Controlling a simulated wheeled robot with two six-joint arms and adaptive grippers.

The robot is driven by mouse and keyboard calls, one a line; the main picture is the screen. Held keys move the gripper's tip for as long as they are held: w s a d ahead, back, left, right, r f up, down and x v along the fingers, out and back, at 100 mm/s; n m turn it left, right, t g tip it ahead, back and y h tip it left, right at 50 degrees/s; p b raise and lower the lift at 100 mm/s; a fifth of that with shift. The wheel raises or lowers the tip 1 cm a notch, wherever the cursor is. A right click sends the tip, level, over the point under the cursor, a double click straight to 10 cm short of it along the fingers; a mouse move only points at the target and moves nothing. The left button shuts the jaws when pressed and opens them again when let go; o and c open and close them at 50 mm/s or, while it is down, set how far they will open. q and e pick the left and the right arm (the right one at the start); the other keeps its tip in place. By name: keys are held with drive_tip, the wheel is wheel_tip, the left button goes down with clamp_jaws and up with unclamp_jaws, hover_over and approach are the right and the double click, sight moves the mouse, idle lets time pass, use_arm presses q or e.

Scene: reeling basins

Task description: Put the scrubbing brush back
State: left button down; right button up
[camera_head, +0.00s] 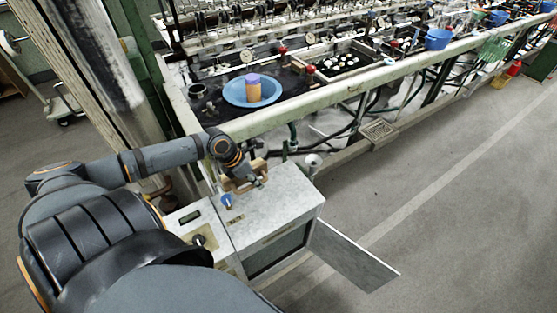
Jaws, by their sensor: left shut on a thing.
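My left gripper (257,183) reaches in from the left, low over the top of the grey metal cabinet. It is shut on a light-brown wooden piece that looks like the scrubbing brush (232,184). The brush is partly hidden by the gripper, and its bristles cannot be made out. I cannot tell whether it touches the cabinet top. My right gripper is out of view.
The grey cabinet (285,200) has an open door (352,257) at its lower right. A small blue item (226,201) is beside the gripper. Behind, the reeling bench (300,112) holds a blue basin (234,95) with an orange-and-purple cup (253,90).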

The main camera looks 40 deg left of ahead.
sight(263, 179)
use_arm(q)
drive_tip(key=w+b, duration=0.1)
drive_tip(key=w+d+f+b, duration=0.1)
drive_tip(key=w+b, duration=0.1)
drive_tip(key=shift+d+f, duration=0.25)
drive_tip(key=shift+f, duration=0.15)
drive_tip(key=w+f+b, duration=0.1)
drive_tip(key=w+f, duration=0.1)
drive_tip(key=w, duration=0.1)
drive_tip(key=w+d+f+b, duration=0.1)
drive_tip(key=w+f, duration=0.1)
drive_tip(key=w, duration=0.1)
drive_tip(key=w+d+f+b, duration=0.1)
drive_tip(key=w+f, duration=0.2)
drive_tip(key=shift+w+d, duration=0.1)
drive_tip(key=shift+d, duration=0.15)
drive_tip(key=shift+w+f, duration=0.25)
drive_tip(key=shift+f, duration=0.05)
drive_tip(key=f, duration=0.1)
drive_tip(key=f+b, duration=0.1)
drive_tip(key=f, duration=0.1)
drive_tip(key=shift+w+d+f, duration=0.1)
drive_tip(key=shift+w+f, duration=0.1)
drive_tip(key=shift+f, duration=0.1)
drive_tip(key=c, duration=1.3)
unclamp_jaws()
